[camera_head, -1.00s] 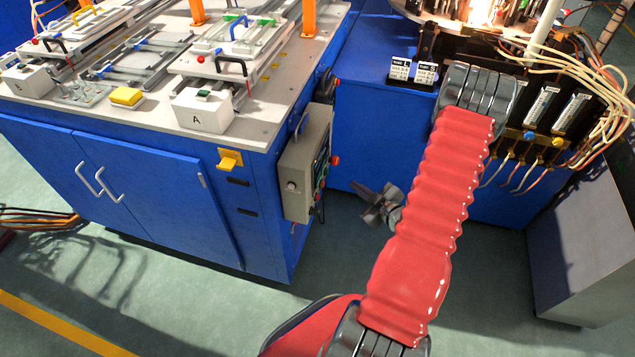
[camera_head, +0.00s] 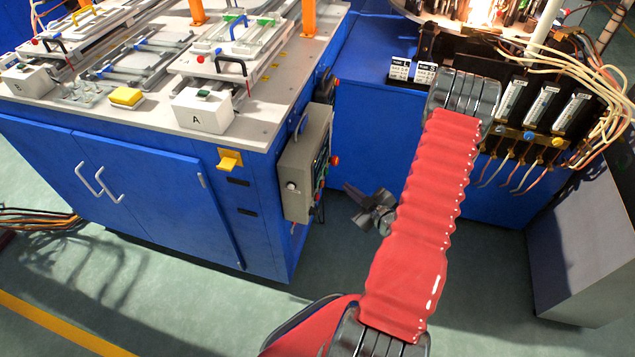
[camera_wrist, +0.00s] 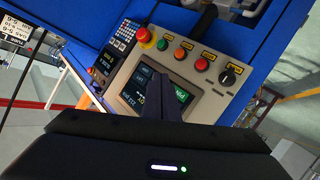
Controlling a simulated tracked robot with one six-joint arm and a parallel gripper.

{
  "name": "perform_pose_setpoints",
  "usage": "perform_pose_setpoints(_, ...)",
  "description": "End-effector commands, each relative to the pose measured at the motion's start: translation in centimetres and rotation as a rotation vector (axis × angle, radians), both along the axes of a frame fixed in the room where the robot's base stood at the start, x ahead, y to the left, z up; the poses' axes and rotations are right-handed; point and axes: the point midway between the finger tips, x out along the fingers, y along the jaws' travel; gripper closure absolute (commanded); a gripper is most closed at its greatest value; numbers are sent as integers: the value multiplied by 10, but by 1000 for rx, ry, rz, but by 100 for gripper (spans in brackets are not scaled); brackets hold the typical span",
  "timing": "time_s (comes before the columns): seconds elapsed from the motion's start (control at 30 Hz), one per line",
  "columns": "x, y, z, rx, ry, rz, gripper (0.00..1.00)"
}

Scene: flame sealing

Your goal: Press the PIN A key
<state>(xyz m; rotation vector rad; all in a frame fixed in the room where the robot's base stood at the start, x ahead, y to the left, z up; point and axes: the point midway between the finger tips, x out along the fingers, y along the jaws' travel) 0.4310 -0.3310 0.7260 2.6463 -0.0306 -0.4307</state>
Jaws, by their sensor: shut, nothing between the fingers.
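The grey control box (camera_head: 305,170) hangs on the right end of the blue cabinet. My gripper (camera_head: 359,194) is shut and empty, right of the box. In the wrist view its fingers (camera_wrist: 163,84) cover part of the screen; contact is unclear.
A second small display (camera_wrist: 104,58) sits left of the keypad. The blue cabinet's worktop (camera_head: 262,128) carries white fixtures and a box marked A (camera_head: 200,115). A machine with cables and flowmeters (camera_head: 545,100) stands right. Open floor lies below the gripper.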

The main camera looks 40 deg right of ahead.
Motion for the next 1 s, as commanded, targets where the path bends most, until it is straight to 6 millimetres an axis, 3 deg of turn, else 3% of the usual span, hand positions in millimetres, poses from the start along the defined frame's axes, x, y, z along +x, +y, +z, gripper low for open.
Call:
perform_pose_setpoints(0.5, 41, 32, 0, 0, 0, 1, 100)
perform_pose_setpoints(1.0, 47, 37, 0, 0, 0, 0, 100)
